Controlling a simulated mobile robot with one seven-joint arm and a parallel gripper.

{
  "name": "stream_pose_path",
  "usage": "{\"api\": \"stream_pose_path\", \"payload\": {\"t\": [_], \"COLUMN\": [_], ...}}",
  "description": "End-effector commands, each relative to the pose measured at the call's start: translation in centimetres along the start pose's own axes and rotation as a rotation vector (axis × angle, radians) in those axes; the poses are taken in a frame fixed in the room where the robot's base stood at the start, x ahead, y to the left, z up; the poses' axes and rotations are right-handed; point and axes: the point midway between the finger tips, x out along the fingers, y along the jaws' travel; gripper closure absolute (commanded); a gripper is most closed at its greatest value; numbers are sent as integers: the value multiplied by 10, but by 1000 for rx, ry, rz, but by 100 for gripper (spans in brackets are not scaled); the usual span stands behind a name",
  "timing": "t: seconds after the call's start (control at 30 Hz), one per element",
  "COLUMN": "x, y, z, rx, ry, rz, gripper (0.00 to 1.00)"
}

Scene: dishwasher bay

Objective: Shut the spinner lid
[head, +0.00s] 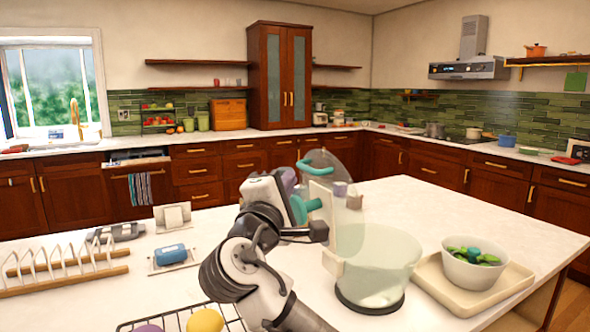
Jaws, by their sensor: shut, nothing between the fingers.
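The spinner has a clear, pale green bowl (378,255) on a dark base, standing on the white counter right of my arm. Its see-through lid (345,165) is raised, tilted up behind the bowl, so the bowl is open at the top. A teal handle (316,160) shows at the lid's left side. My gripper (300,203) is shut and empty, just left of the raised lid. Its fingertips are partly hidden, and I cannot tell whether they touch the lid.
A tray (432,283) holding a white bowl (474,270) of green pieces stands right of the spinner. A dish rack (62,268), a blue sponge (170,251) and a wire basket (172,322) with a yellow ball (205,320) are at left.

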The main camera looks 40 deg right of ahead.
Motion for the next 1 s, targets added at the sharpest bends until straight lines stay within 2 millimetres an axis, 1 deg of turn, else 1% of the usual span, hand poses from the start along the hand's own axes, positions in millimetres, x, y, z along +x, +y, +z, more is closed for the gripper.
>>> {"api": "stream_pose_path", "payload": {"t": [0.07,0.2,0.57,0.73,0.87,1.0], "x": [7,12,12,15,23,36], "y": [2,0,0,2,4,6], "z": [7,11,12,15,22,34], "rx": [-2,-1,0,14,47,106], "ry": [-1,1,1,2,2,2], "rz": [-1,0,0,-14,-48,-109], "gripper": [100,100,100,100,100,100]}}
